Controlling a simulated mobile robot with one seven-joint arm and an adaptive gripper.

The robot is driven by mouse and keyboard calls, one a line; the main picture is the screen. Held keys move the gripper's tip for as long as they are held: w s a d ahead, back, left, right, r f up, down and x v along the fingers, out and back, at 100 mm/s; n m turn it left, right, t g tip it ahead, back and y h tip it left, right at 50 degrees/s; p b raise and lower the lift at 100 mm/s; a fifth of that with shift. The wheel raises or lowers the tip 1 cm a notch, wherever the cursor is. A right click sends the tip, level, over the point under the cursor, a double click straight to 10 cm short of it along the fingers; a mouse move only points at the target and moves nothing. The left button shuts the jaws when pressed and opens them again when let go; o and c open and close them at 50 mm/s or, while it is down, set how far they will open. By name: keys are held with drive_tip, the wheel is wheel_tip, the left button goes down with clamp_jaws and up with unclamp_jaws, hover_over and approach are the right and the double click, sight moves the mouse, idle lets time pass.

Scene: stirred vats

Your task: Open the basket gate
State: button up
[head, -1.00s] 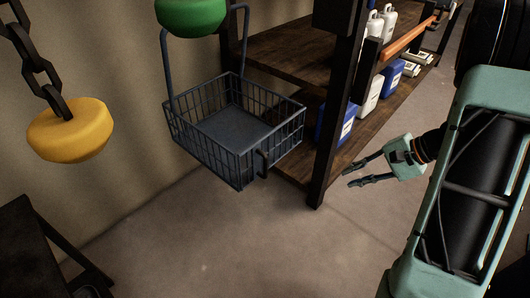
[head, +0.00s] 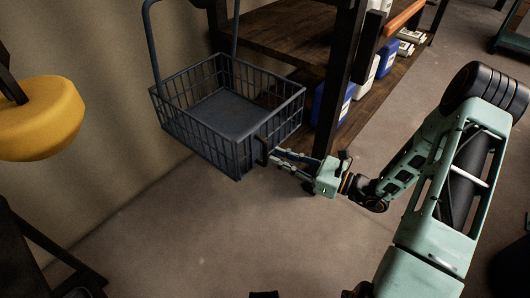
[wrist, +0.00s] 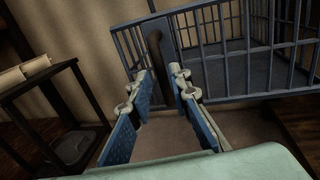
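The dark wire basket (head: 232,110) hangs from a tall bar frame left of the shelf and looks empty. Its front gate carries a dark upright handle (head: 261,151) near the front corner. My gripper (head: 275,157) is just right of this handle, pointing at it. In the wrist view the two fingers (wrist: 160,72) are apart, and the curved handle (wrist: 156,48) shows just ahead of the gap between them. I cannot tell whether the fingers touch it. The gate looks closed.
A yellow knob (head: 40,120) hangs at the left. A wooden shelf (head: 290,35) with blue and white containers stands behind my gripper, its dark post (head: 335,90) close by. A dark stand (head: 35,255) is at the lower left. The floor below the basket is clear.

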sight(265, 152)
drive_tip(key=x, duration=0.5)
drive_tip(key=shift+a, duration=0.1)
clamp_jaws()
